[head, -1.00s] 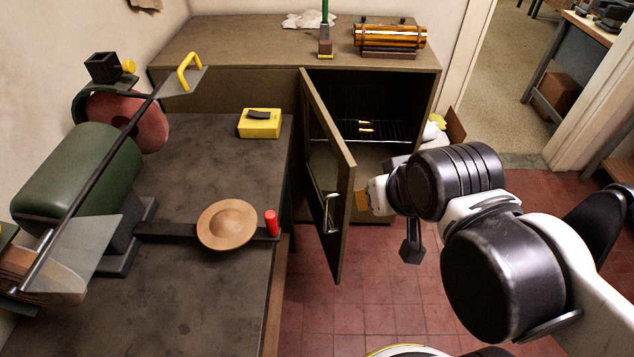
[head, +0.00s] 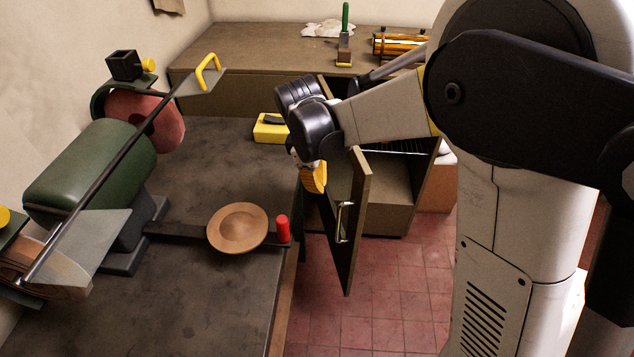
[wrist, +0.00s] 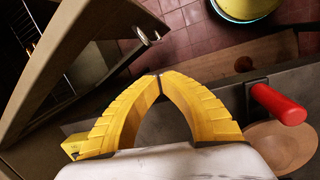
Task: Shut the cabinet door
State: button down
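The brown cabinet door (head: 354,205) stands open, swung out toward me from the cabinet (head: 230,92). Its metal handle (head: 341,222) is on the face turned left. My gripper (head: 314,180), with yellow fingers, is at the left of the door, beside that face and above the handle's height. In the wrist view the fingertips (wrist: 160,76) meet with nothing visible between them. The door (wrist: 95,62) and handle (wrist: 150,36) lie up and left of the fingers there. Whether the gripper touches the door I cannot tell. My arm hides part of the cabinet.
The workbench (head: 200,300) is close at the left, with a green machine (head: 90,180), a wooden disc (head: 238,228) and a red knob (head: 283,229) near its edge. A yellow box (head: 270,130) sits on it behind. Red floor tiles (head: 400,290) are clear before the cabinet.

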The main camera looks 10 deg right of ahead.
jog(key=w+a+f+n+g+h, duration=0.1)
jog(key=w+a+f+n, duration=0.2)
jog(key=f, duration=0.6)
jog(key=s+d+f+b, duration=0.1)
jog(key=d+f+b, duration=0.5)
jog(key=f, duration=0.3)
jog(key=shift+s+f, duration=0.15)
jog(key=shift+f, duration=0.15)
jog(key=shift+d, duration=0.1)
